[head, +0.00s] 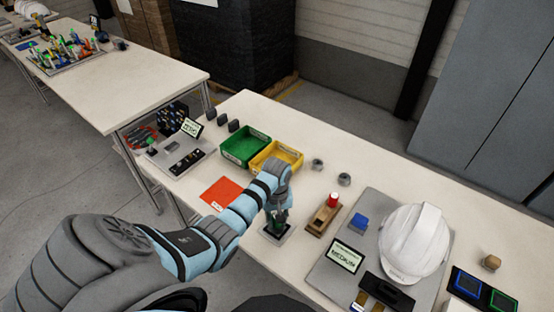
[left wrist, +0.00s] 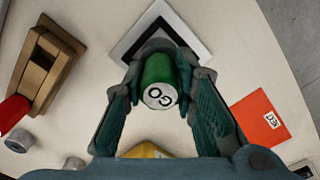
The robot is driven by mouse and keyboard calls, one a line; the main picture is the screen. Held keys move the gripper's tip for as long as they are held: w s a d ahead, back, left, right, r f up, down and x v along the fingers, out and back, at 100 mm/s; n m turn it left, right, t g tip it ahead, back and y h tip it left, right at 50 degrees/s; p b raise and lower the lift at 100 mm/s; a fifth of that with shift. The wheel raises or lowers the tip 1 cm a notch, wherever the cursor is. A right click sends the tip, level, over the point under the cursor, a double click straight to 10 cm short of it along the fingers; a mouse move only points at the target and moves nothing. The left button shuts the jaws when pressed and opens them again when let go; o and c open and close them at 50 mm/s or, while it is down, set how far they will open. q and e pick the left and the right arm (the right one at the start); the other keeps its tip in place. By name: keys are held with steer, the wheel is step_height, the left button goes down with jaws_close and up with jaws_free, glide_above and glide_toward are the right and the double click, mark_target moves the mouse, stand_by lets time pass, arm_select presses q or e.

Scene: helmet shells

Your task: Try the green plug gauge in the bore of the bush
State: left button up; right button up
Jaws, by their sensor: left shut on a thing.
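My left gripper (head: 277,214) is shut on the green plug gauge (left wrist: 158,82). The gauge is a green cylinder whose "GO" end faces the wrist camera. Its far end is hidden. Beyond it, a grey rounded part that looks like the bush (left wrist: 157,45) shows partly, on a square dark pad with a pale border (left wrist: 123,49). In the head view the gripper is low over this pad (head: 268,237) and hides most of the gauge and bush. I cannot tell whether the gauge is in the bore or just above it. My right gripper is not in view.
A wooden stand (head: 317,223) with a red-topped piece is close right of the pad. Two grey rings (head: 317,164) (head: 344,180) lie behind it. A green bin (head: 238,157), yellow bin (head: 290,156) and orange-red sheet (head: 220,193) are left. A white helmet (head: 412,240) stands right.

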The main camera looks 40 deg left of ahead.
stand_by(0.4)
arm_select(q)
steer(key=shift+r+p, duration=0.5)
steer(key=shift+r, duration=2.55)
steer(key=shift+f, duration=0.1)
